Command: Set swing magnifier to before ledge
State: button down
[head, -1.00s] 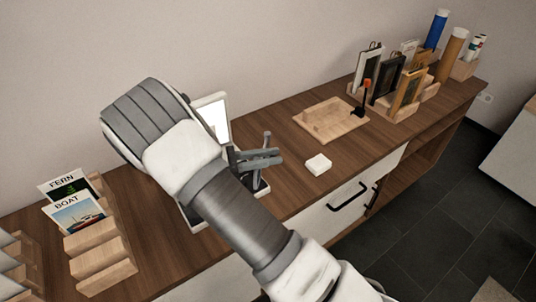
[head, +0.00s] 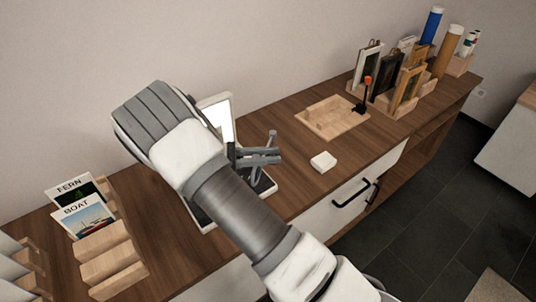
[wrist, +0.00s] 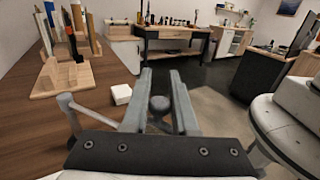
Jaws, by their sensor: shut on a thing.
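A stand with a dark base (head: 262,186), a bright upright panel (head: 217,112) and a grey swing part lies mostly hidden behind my arm; I take it for the swing magnifier. Its short grey post (head: 272,137) rises beside my fingers. My gripper (head: 262,156) is over the base. In the wrist view, my gripper (wrist: 160,85) is shut on a round grey knob (wrist: 159,104) between its fingers. A grey link (wrist: 82,106) shows left of the fingers. The lens and the ledge cannot be made out clearly.
A white block (head: 323,162) lies right of the stand. A wooden tray (head: 335,108) and frame holders stand farther right. A wooden card rack (head: 105,250) with FERN and BOAT cards is at left.

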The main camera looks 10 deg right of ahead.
jog(key=c, duration=0.7)
grip_release()
jog(key=a, duration=0.5)
jog(key=w+a, duration=0.1)
jog(key=a, duration=1.1)
jog(key=shift+w+a, duration=0.2)
jog(key=shift+w, duration=0.05)
